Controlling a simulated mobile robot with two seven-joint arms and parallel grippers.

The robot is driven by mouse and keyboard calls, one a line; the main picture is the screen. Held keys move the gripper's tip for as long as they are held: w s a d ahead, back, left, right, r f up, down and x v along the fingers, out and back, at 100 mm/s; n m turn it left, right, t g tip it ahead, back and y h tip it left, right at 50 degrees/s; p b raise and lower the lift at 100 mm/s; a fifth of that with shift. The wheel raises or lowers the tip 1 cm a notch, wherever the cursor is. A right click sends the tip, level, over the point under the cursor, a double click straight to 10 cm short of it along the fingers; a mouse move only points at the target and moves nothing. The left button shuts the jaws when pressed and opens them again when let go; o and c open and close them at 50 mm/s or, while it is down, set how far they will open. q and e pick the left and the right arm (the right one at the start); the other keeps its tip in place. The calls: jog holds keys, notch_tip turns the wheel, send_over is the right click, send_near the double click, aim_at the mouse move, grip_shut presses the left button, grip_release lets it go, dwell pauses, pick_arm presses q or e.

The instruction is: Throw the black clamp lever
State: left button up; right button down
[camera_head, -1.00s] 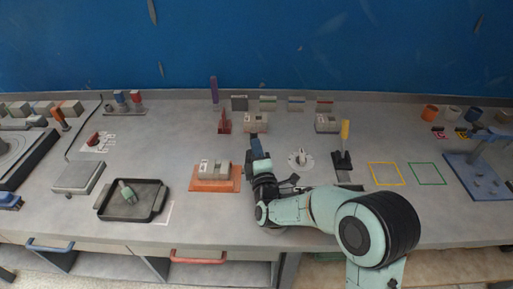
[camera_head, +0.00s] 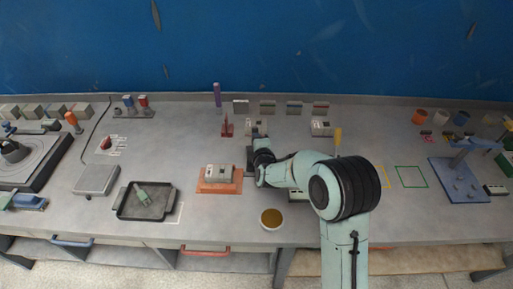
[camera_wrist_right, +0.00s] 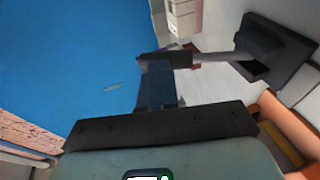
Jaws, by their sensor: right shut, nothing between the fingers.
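In the right wrist view, the black clamp (camera_wrist_right: 275,48) has a dark block base, and a grey lever bar (camera_wrist_right: 222,56) runs from it towards my fingers. The bar's dark end lies at my fingertips; I cannot tell if they touch. In the head view, the clamp (camera_head: 249,159) shows as a dark shape just right of the orange plate. My right gripper (camera_head: 257,141) is over it, shut and empty; its blue-grey fingers also show in the wrist view (camera_wrist_right: 160,82). The forearm hides part of the clamp's surroundings. My left gripper is not in view.
The orange plate (camera_head: 206,187) with a grey block is close on the left. A red stand (camera_head: 227,128) is behind it. A bowl (camera_head: 271,218) with amber contents stands near the front edge. A yellow handle (camera_head: 338,138) rises behind my arm. A black tray (camera_head: 128,208) lies left.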

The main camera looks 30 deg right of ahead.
jog(key=shift+w+d+f, duration=0.15)
jog(key=shift+w+d, duration=0.25)
jog(key=shift+w, duration=0.1)
jog(key=shift+d+r, duration=0.1)
jog(key=shift+r, duration=0.1)
dwell(0.4)
